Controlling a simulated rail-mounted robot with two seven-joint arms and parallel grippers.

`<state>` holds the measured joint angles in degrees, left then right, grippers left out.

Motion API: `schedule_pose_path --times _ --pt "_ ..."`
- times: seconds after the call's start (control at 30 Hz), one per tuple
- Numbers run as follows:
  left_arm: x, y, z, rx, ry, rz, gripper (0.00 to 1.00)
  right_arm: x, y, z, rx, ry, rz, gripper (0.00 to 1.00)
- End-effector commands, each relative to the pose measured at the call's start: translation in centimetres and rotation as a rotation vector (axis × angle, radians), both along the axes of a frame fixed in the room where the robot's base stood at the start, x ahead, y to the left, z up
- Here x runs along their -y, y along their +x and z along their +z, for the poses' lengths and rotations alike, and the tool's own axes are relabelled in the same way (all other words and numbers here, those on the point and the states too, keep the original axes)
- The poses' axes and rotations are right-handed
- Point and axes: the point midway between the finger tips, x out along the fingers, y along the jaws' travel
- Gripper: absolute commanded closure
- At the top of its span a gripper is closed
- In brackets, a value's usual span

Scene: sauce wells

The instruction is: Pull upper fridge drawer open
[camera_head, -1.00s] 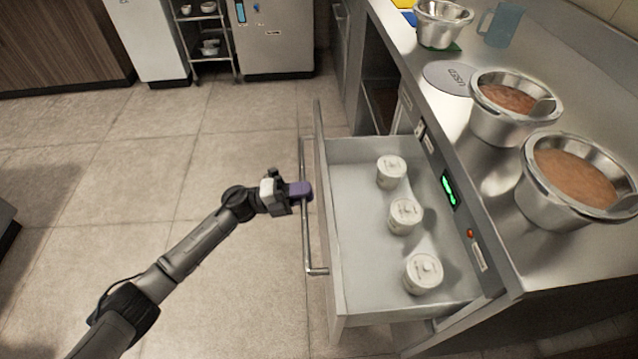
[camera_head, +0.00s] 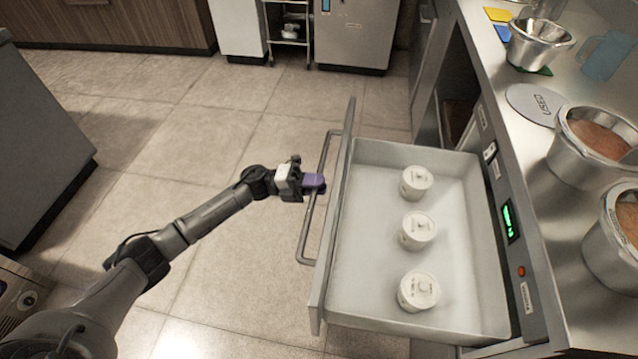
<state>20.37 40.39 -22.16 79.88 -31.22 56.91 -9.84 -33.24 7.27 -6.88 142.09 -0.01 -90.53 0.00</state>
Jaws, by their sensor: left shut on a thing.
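The upper fridge drawer (camera_head: 460,215) stands open, pulled out to the left from under the steel counter. A bar handle (camera_head: 308,232) runs along its front panel (camera_head: 335,220). My left gripper (camera_head: 314,183) is shut on the handle, about midway along the bar; its purple fingertips cover that part of it. Inside the drawer stand three white lidded tubs: one at the back (camera_head: 416,182), one in the middle (camera_head: 418,231) and one at the front (camera_head: 418,290). My right gripper is not in view.
The counter on the right holds steel pots of reddish sauce (camera_head: 594,145), a steel bowl (camera_head: 539,43) and a round plate marked USED (camera_head: 535,104). A grey unit (camera_head: 40,140) stands at the far left. The tiled floor (camera_head: 190,150) left of the drawer is clear.

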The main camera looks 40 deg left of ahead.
Motion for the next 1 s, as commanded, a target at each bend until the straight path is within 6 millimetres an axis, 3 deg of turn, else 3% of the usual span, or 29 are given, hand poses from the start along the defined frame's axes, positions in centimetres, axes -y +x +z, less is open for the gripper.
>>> schedule_pose_path --times 0.1,0.13,0.37,0.67,1.0 --pt "0.0 0.0 0.1 0.001 0.000 -0.001 1.00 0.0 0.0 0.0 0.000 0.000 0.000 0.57" --pt "0.0 0.0 0.1 0.001 0.000 -0.001 0.80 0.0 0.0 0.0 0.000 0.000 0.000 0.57" --pt "0.0 0.0 0.0 0.000 0.000 -0.001 0.59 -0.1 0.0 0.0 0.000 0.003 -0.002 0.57" --pt "-0.3 -0.1 -0.1 -0.001 0.000 0.001 0.59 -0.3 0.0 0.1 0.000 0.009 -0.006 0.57" --pt "-5.3 -2.4 -1.0 -0.004 0.003 0.003 0.59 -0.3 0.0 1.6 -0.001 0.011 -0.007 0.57"
